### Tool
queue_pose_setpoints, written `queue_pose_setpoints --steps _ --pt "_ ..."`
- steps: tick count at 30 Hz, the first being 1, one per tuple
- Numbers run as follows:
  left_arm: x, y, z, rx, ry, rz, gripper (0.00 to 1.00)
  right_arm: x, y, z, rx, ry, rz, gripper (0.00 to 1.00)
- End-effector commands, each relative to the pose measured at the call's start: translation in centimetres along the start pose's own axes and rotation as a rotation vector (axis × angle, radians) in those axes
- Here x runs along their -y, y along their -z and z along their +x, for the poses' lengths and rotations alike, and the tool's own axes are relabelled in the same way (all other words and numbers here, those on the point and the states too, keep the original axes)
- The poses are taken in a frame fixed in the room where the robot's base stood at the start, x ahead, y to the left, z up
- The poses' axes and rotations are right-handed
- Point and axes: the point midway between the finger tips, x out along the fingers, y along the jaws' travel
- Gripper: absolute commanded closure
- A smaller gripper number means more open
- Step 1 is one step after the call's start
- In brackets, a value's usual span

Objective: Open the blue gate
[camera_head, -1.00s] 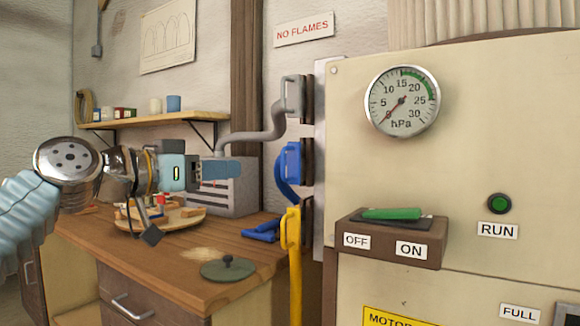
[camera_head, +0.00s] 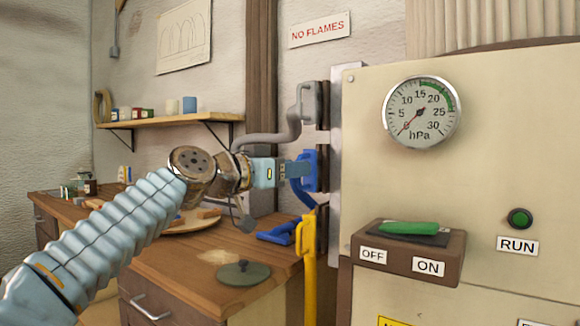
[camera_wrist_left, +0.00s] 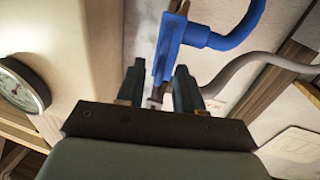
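The blue gate (camera_head: 310,170) is fixed to the side of the cream machine, between a grey gate above and a yellow one below. A blue pipe (camera_head: 303,196) curves down from it. My left gripper (camera_head: 304,170) is at the blue gate, reaching in from the left. In the left wrist view its two dark fingers (camera_wrist_left: 160,82) are apart, and the blue gate (camera_wrist_left: 166,48) shows between and just beyond them. I cannot tell whether either finger touches it. My right gripper is in neither view.
The grey gate (camera_head: 308,101) and its pipe are just above, the yellow gate (camera_head: 306,240) just below. The switch box (camera_head: 408,256) juts from the machine front.

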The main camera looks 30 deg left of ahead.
Motion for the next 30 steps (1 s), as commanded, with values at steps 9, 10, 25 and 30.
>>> queue_pose_setpoints --steps 9,10,25,30 --pt "0.02 -0.01 -0.02 0.0 0.0 0.0 0.82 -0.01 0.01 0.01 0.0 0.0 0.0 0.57" --pt "0.02 -0.01 -0.02 0.0 0.001 0.0 0.87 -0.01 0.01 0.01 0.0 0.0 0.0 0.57" --pt "0.03 0.0 -0.04 0.0 0.001 0.0 1.0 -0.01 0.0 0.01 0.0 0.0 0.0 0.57" --pt "0.03 0.0 -0.04 0.0 0.001 0.0 1.0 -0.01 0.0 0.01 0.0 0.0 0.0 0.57"
